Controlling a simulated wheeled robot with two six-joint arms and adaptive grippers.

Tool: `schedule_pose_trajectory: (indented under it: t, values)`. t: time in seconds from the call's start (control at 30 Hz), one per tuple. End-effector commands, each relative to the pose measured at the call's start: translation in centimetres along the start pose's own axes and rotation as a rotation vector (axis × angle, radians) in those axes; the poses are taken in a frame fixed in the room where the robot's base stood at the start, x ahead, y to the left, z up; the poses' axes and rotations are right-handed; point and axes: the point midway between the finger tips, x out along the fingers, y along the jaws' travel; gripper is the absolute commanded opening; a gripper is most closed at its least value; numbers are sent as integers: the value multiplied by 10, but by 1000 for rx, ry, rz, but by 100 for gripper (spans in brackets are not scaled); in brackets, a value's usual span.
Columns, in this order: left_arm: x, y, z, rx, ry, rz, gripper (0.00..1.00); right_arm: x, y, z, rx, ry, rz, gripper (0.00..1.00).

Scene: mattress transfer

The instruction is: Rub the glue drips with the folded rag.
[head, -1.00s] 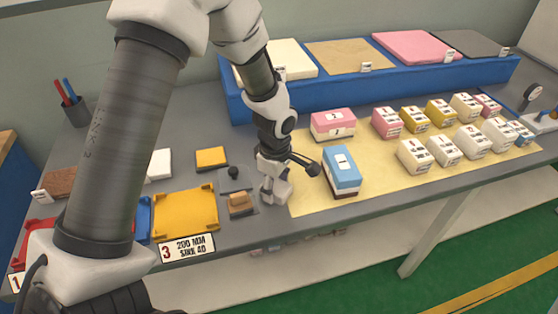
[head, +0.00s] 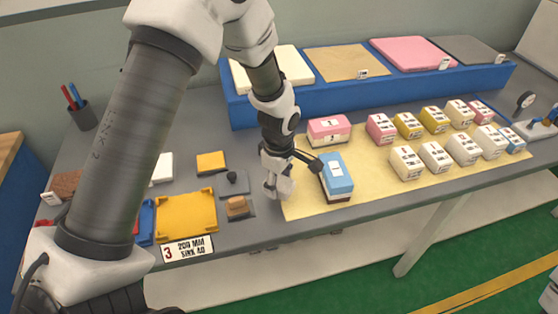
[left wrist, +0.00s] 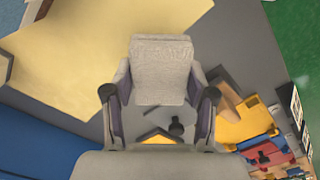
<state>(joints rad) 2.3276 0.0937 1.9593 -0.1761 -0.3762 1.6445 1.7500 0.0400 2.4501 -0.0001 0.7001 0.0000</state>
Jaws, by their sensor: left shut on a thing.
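My left gripper (head: 277,180) hangs over the grey table, close to the left edge of the pale yellow sheet. In the left wrist view, the gripper (left wrist: 160,96) is shut on the folded rag (left wrist: 165,68), a light grey, woven-looking pad. The rag sits between the two dark-lined fingers and sticks out beyond them. I cannot tell whether it touches the table. I cannot make out any glue drips in either view; the rag and gripper hide part of the table.
A blue-topped block (head: 337,174) stands right of the gripper on the sheet (head: 380,186), with a pink block (head: 329,130) behind. A yellow tray (head: 186,217) and small wooden block (head: 237,206) lie left. A blue shelf (head: 400,97) with slabs runs along the back.

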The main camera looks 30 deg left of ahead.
Motion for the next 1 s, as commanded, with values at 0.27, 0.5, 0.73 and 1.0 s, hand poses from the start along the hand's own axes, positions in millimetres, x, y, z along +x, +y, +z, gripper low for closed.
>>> schedule_pose_trajectory:
  t: [0.27,0.5,0.73,1.0]
  values:
    - [-31,3,3,11,1,2,6,-28,0,0,0,0,0,40]
    - [-48,5,6,18,0,2,6,-45,0,0,0,0,0,40]
    - [-50,6,6,20,0,2,6,-46,0,0,0,0,0,40]
    - [-49,6,6,20,0,3,5,-45,0,0,0,0,0,40]
